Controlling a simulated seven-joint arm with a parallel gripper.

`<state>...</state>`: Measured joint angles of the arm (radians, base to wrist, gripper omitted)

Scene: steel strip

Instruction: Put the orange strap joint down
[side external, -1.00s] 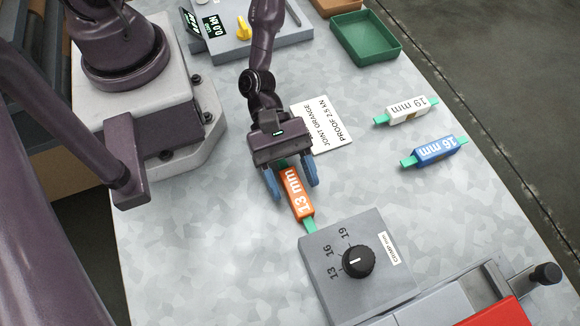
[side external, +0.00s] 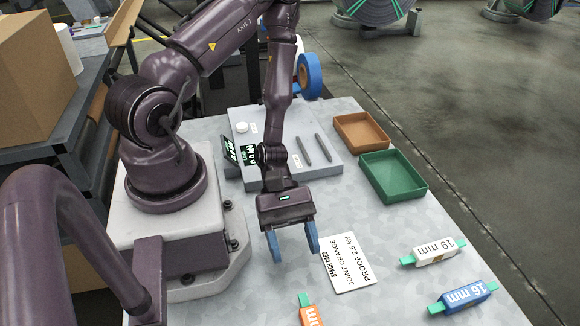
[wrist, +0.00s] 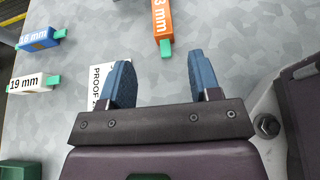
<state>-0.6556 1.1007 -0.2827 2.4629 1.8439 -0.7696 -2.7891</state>
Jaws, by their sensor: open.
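The orange strap joint (side external: 310,314), marked 13 mm, lies on the steel bench at the bottom edge of the side external view, partly cut off. It also shows at the top of the wrist view (wrist: 162,22), with a green strap end pointing toward my gripper. My gripper (side external: 292,252) has its two blue fingers spread with nothing between them. It stands apart from the orange joint, behind it in the side external view. In the wrist view the fingers (wrist: 156,75) are open over bare bench and part of the card.
A bench card (side external: 348,262) reads joint orange, proof 2.5 kN. The white 19 mm joint (side external: 434,252) and blue 16 mm joint (side external: 464,296) lie at right. A green tray (side external: 394,177) and brown tray (side external: 361,133) stand behind. A grey device (side external: 320,165) is behind my gripper.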

